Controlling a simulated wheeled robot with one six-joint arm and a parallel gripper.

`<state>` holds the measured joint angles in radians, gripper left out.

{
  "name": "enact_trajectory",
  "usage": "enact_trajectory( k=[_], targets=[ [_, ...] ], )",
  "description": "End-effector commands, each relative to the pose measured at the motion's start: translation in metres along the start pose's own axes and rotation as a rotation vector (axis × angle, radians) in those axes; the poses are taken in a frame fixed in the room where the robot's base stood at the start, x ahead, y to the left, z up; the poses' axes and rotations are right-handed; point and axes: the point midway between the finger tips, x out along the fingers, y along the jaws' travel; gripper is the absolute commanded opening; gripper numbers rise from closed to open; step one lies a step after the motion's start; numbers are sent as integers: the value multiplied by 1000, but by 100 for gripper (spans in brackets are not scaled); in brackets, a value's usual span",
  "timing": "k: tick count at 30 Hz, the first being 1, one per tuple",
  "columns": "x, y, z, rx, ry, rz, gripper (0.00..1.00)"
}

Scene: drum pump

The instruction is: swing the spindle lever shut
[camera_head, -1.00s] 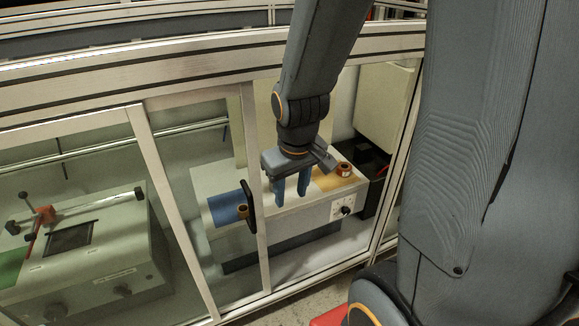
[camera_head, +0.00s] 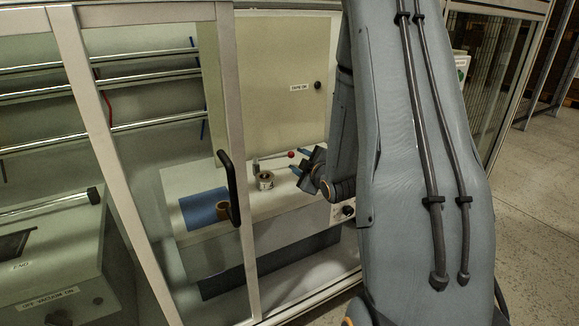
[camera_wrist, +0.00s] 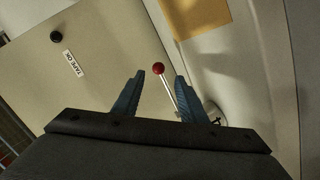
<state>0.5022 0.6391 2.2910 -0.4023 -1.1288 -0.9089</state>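The spindle lever shows in the head view as a red ball knob (camera_head: 291,154) on a thin rod at the back of the white bench. In the wrist view its knob (camera_wrist: 158,69) appears between the fingertips, and its pale rod slants down behind the right finger. My gripper (camera_head: 299,161) is open, with its blue fingers pointing left toward the knob. In the wrist view my gripper (camera_wrist: 159,75) frames the knob with a gap on both sides. I cannot tell how far the knob is from the fingers in depth. The rod's lower end is partly hidden.
The cabinet's door post and black handle (camera_head: 230,187) stand in front. A beige panel (camera_head: 265,75) rises behind.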

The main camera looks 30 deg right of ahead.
Motion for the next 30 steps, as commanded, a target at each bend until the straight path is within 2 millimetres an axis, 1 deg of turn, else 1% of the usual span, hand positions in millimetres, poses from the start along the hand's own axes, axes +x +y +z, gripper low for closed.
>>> enact_trajectory(
  k=[1,5,8,15,18,23,30],
  targets=[
    [3,-1,4,-9,8,13,39],
    [10,0,5,-20,19,26,39],
    [23,1,4,-20,20,26,39],
    [60,1,4,-18,18,25,39],
    [71,2,3,-19,19,25,39],
    [80,3,2,-18,18,25,39],
    [81,3,2,-17,17,24,39]
  ],
)
